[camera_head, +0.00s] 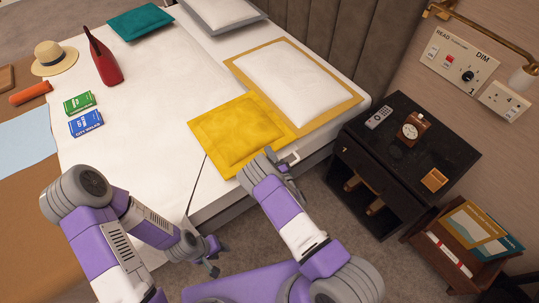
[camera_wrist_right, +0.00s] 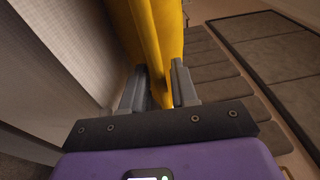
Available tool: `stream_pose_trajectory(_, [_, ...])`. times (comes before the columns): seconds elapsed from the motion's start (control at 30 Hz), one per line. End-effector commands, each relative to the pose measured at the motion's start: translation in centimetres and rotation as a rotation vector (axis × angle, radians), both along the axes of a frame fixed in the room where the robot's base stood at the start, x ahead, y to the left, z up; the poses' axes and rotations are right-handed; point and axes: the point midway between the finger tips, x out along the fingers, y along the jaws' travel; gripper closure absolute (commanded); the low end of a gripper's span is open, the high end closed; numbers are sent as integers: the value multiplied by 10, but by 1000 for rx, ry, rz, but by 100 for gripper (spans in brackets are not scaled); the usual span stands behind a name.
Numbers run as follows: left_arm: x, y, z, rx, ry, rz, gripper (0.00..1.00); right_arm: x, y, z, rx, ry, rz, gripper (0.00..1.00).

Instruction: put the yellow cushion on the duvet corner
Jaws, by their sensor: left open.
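The yellow cushion (camera_head: 240,132) is at the near right edge of the white bed, overlapping the yellow border of a white pillow (camera_head: 290,82). I cannot tell whether it rests on the bed or is slightly raised. My right gripper (camera_head: 275,158) is at the cushion's near right edge. In the right wrist view the cushion's edge (camera_wrist_right: 158,45) runs between the fingers of this gripper (camera_wrist_right: 158,90), which look shut on it. My left gripper (camera_head: 212,256) is open and empty, low beside the bed.
A black nightstand (camera_head: 410,145) holds a remote (camera_head: 379,117), a clock (camera_head: 411,130) and a wooden coaster (camera_head: 434,180). A magazine rack (camera_head: 445,255) stands nearer. A red bag (camera_head: 104,60), hat (camera_head: 54,58), green box (camera_head: 79,103) and blue box (camera_head: 86,122) lie on the bed's left.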

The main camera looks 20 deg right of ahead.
Motion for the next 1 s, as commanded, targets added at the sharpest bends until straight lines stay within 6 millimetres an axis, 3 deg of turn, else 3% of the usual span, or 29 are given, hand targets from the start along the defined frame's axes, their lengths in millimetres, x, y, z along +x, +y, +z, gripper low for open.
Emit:
stream_pose_trajectory(0.1, [0,0,0,0,0,0,60,0,0,1,-1,0,0,56])
stream_pose_trajectory(0.47, [0,0,4,0,0,0,60,-2,-1,4,-1,2,0,56])
stream_pose_trajectory(0.63, [0,0,16,0,0,0,60,-30,-7,3,0,5,-4,56])
stream_pose_trajectory(0.8, [0,0,37,0,0,0,60,-72,-14,1,-1,8,-2,56])
stream_pose_trajectory(1.0, [0,0,62,0,0,0,60,-81,-14,-1,-11,9,-1,56])
